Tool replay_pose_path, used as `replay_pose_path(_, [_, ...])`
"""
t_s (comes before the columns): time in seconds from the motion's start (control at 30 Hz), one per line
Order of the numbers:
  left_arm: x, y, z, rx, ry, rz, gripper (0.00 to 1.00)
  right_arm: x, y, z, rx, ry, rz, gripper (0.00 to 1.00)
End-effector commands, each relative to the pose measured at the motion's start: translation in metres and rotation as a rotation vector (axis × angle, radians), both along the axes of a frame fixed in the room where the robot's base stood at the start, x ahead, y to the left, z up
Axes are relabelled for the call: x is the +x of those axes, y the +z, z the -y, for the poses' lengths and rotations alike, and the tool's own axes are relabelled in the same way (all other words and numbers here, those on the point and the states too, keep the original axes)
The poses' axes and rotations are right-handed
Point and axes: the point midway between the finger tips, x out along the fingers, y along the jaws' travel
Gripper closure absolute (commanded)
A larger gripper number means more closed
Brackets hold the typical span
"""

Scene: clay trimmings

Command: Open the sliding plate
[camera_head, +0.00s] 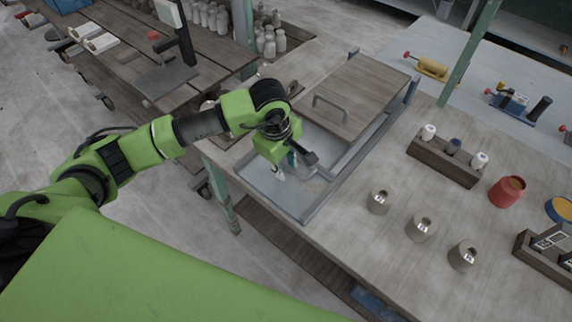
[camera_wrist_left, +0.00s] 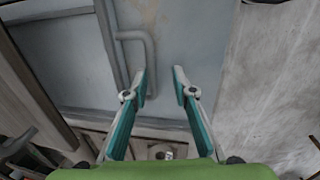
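The sliding plate (camera_head: 365,85) is a brown wooden board with a grey bar handle (camera_head: 331,105) in the head view. It covers the far part of a grey metal trough (camera_head: 318,207); the near part is uncovered. My left gripper (camera_head: 285,170) points down over the uncovered near part, apart from the handle and nearer to me. In the left wrist view its two teal fingers (camera_wrist_left: 162,85) are open with nothing between them. A bent grey bar (camera_wrist_left: 151,55) shows beside the left finger there; I cannot tell whether it is the handle. My right gripper is not in view.
Three metal weights (camera_head: 421,228) stand on the table right of the trough. A wooden rack (camera_head: 443,161) with small jars and a red pot (camera_head: 506,191) stand farther right. A green post (camera_head: 468,52) rises behind. Bare tabletop separates the trough from the weights.

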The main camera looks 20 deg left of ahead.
Motion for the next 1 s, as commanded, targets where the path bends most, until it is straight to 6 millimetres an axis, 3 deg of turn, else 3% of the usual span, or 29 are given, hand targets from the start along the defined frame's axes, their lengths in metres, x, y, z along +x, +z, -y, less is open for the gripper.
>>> replay_pose_path(0.17, [0.001,0.001,0.0,-0.001,0.0,0.002,0.75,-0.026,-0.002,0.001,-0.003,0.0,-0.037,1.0])
replay_pose_path(0.37, [0.0,0.013,-0.001,-0.001,0.001,0.004,0.75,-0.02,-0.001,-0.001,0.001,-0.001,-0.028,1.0])
replay_pose_path(0.8, [-0.015,0.098,-0.006,-0.001,-0.001,0.005,0.75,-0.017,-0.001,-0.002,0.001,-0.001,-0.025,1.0])
replay_pose_path(1.0, [-0.019,0.116,-0.007,0.0,0.001,0.002,0.75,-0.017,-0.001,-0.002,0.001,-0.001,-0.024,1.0])
